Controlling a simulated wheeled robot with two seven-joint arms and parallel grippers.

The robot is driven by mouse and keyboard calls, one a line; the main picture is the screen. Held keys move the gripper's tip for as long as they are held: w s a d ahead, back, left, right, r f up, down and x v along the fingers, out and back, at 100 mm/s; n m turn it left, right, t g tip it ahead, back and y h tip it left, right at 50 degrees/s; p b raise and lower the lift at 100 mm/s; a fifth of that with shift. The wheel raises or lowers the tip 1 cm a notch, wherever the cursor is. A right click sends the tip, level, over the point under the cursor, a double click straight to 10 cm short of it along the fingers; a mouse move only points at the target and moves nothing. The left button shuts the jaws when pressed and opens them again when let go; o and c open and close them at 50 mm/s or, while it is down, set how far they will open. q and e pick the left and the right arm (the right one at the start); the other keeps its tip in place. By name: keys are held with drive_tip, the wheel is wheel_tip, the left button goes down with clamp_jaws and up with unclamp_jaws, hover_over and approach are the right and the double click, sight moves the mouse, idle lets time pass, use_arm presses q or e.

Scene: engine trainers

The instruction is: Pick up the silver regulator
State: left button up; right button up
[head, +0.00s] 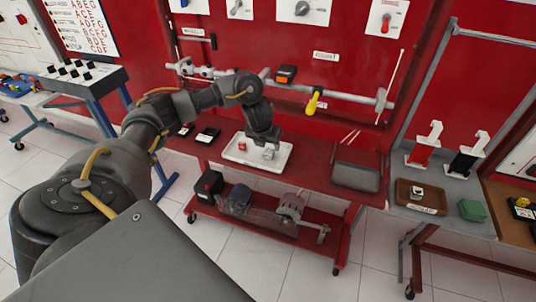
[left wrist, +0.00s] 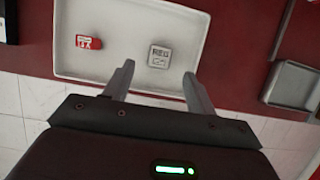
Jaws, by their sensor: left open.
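The silver regulator (head: 269,154) is a small grey block lying on a white tray (head: 233,157) on the red bench. In the left wrist view the regulator (left wrist: 161,55) shows a square face with dark "REG" lettering, inside the tray (left wrist: 120,16). My left gripper (head: 264,139) is above the tray, close over the regulator. In the left wrist view the gripper (left wrist: 158,70) is open and empty, and the regulator appears just beyond the gap between its fingertips. My right gripper is in neither view.
A red block (left wrist: 88,42) with a white label lies left of the regulator in the same tray. A grey metal bin (head: 356,176) stands to the right. A red lower shelf (head: 262,222) holds motor-like parts. A yellow-handled tool (head: 313,102) hangs behind.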

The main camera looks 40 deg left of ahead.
sight(269, 150)
use_arm(q)
drive_tip(key=shift+f, duration=0.1)
drive_tip(key=x, duration=0.4)
drive_tip(key=shift+w+a+f, duration=0.1)
drive_tip(key=shift+f, duration=0.15)
drive_tip(key=shift+w+f, duration=0.1)
drive_tip(key=shift+f, duration=0.1)
drive_tip(key=shift+c, duration=0.2)
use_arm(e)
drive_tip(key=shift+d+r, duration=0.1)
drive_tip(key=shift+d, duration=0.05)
use_arm(q)
drive_tip(key=shift+c, duration=1)
drive_tip(key=c, duration=0.7)
drive_tip(key=shift+c, duration=0.7)
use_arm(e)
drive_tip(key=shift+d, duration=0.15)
